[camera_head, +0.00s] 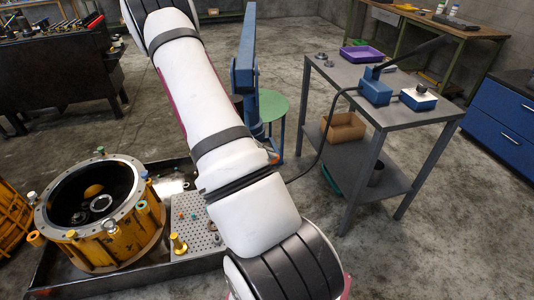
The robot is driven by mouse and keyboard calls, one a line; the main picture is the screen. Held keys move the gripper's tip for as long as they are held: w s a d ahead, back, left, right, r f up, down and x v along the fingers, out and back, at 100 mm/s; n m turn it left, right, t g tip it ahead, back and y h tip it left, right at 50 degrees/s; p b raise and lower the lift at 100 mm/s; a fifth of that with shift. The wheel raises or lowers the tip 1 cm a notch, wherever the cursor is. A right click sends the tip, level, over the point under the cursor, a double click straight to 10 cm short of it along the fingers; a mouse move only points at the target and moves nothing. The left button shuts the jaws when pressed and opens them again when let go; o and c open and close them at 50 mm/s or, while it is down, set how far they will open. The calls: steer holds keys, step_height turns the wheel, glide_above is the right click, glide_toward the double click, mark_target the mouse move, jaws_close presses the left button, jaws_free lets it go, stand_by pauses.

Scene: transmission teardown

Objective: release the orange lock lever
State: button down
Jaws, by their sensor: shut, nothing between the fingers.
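A small orange piece (273,157) shows at the right edge of my arm, near the foot of the blue post. It is mostly hidden by the arm, and I cannot tell whether it is the lock lever. The blue post (245,75) stands upright just right of my arm, its lower part partly covered. My white arm crosses the picture from the bottom right to the top left. My gripper is outside the picture.
A yellow transmission housing (110,245) with a grey flanged ring sits in a dark tray (60,285) at left, beside a perforated plate (190,212). A grey table (420,118) at right holds blue boxes and a purple tray (362,54). A green round stool (272,105) stands behind the post.

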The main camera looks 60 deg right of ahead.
stand_by(0.3)
steer(key=v, duration=1.2)
